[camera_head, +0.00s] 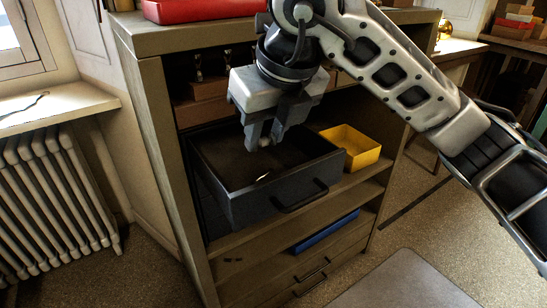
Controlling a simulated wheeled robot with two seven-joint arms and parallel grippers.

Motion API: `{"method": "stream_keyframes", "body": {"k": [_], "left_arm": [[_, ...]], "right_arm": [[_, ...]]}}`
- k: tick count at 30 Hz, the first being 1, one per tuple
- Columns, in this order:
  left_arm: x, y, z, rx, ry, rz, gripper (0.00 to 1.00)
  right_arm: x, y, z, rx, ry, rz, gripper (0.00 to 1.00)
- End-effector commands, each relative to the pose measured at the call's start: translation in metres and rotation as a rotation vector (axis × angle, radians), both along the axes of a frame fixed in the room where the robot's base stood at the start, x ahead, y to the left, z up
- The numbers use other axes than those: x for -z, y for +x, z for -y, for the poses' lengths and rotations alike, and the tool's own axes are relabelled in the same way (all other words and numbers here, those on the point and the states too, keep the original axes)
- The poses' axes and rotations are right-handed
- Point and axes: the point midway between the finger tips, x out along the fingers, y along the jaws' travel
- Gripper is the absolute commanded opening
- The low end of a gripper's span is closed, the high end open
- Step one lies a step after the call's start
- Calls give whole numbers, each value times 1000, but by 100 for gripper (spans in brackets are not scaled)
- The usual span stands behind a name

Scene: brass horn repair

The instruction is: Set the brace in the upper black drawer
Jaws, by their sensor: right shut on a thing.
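The black drawer (262,210) is pulled out of the wooden cabinet, with its open top facing up and a handle on its front. My right gripper (263,145) points down over the drawer's opening, its fingers shut on the brace. Only a small pale bit of the brace (264,142) shows at the fingertips; the fingers hide the rest. A small bright glint (262,177) shows inside the dark drawer, too small to identify. I cannot tell whether the brace touches the drawer floor. My left gripper is out of view.
A yellow bin (349,147) stands right of the drawer on the same shelf. A blue item (325,231) lies on a lower shelf. A red case (205,10) sits on the cabinet top. A radiator (58,190) stands at the left.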

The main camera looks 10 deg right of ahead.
Motion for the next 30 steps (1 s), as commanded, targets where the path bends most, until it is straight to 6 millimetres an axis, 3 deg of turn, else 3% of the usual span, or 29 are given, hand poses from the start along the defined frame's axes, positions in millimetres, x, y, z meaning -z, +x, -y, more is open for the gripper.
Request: {"method": "stream_keyframes", "body": {"k": [8,12,23,30], "left_arm": [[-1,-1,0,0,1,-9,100],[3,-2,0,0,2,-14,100],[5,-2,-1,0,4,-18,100],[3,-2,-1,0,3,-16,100]], "right_arm": [[32,54,45,5,0,-6,9],[60,70,57,1,1,-7,9],[87,88,70,-3,0,-4,9],[118,89,71,-5,0,-4,9]]}}
